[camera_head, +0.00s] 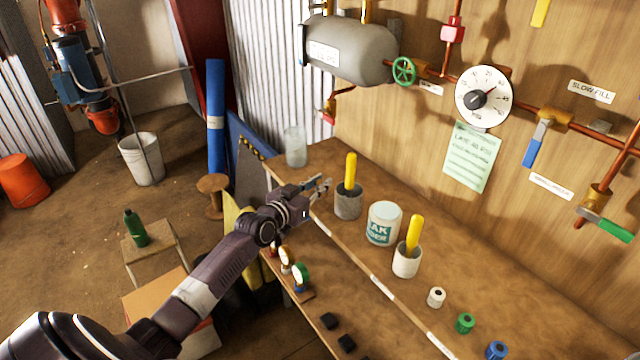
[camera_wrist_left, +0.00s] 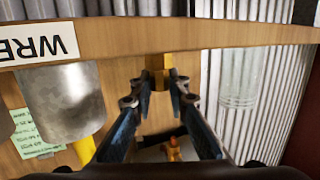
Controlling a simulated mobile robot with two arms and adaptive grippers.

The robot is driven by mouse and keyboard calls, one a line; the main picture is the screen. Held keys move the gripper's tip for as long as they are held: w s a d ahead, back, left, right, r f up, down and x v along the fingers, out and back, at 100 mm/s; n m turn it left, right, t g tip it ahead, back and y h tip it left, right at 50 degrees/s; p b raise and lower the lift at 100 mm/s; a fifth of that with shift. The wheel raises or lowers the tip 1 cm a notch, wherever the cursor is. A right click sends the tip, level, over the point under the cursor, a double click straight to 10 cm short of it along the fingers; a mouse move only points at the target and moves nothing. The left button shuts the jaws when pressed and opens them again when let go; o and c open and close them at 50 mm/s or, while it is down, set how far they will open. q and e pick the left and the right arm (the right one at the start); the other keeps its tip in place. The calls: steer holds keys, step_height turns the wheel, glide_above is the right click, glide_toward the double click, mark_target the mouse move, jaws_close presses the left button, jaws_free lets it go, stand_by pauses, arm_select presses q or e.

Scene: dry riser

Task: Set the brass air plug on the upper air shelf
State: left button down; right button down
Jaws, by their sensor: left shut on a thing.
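My left gripper (camera_head: 320,187) reaches over the bench's front edge, left of the grey cup with a yellow handle (camera_head: 347,202). In the left wrist view the gripper (camera_wrist_left: 159,92) is shut on a small brass piece (camera_wrist_left: 157,72), which looks like the brass air plug. The plug overlaps the wooden board edge (camera_wrist_left: 225,38) in that view; contact cannot be told. In the head view the plug is too small to make out. The bench's upper level (camera_head: 330,160) and a lower ledge (camera_head: 312,307) show; neither carries a readable air-shelf label. My right gripper is out of view.
A clear jar (camera_head: 295,147) stands beyond the gripper. A white tub (camera_head: 383,223) and white cup (camera_head: 406,262) stand to the right. A grey tank (camera_head: 350,50) and valve (camera_head: 329,112) are above.

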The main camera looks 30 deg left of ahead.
arm_select(q)
steer(key=shift+f, duration=0.15)
steer(key=c, duration=1.9)
jaws_free()
